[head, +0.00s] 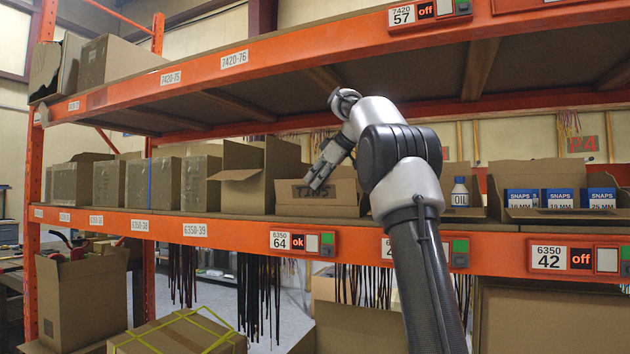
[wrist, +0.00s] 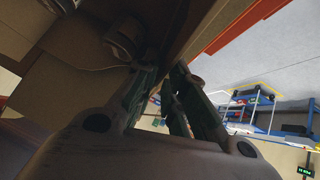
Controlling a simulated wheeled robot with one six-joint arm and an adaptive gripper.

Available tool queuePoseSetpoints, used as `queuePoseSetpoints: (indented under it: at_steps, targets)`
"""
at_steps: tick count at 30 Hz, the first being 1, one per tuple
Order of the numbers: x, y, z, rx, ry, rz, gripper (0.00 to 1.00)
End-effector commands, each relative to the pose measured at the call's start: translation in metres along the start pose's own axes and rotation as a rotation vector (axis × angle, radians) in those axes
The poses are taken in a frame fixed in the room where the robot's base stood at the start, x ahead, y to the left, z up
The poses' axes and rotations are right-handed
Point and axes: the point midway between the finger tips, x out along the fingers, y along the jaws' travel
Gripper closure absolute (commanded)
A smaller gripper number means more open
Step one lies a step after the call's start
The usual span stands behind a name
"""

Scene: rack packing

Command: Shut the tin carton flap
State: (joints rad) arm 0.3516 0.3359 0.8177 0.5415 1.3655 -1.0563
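The tin carton (head: 340,205), a brown box marked TINS, stands on the middle shelf left of my arm. A cardboard panel (head: 345,173) rises at its upper edge; I cannot tell for sure whether this is the flap. My gripper (head: 315,187) points down and left in front of the carton and covers part of its lettering. In the wrist view my gripper's fingers (wrist: 166,70) lean together beside brown cardboard (wrist: 65,85), with a narrow gap seeming to show between them. Contact with the carton is not clear. Nothing is visibly held.
An open carton (head: 240,188) with raised flaps stands close to the left. The orange upper shelf beam (head: 290,55) runs above my arm. An ok panel (head: 302,242) is on the lower beam (head: 220,230).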

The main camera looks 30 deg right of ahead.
Motion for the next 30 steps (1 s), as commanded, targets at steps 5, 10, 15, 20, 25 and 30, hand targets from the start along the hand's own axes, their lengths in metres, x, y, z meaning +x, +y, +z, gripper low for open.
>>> queuePoseSetpoints:
  at_steps: [5,10,15,20,25,30]
  targets:
    - [-0.031,0.001,0.0,-0.001,0.002,0.005,0.88]
    - [-0.07,0.001,0.0,0.0,0.001,0.006,0.88]
    - [-0.1,0.001,0.0,0.0,0.001,0.004,0.88]
    - [-0.114,0.001,0.0,-0.001,0.001,0.003,0.88]
    - [-0.116,0.0,0.0,-0.001,0.0,0.001,0.88]
    - [-0.116,-0.001,-0.001,-0.001,0.001,0.0,0.97]
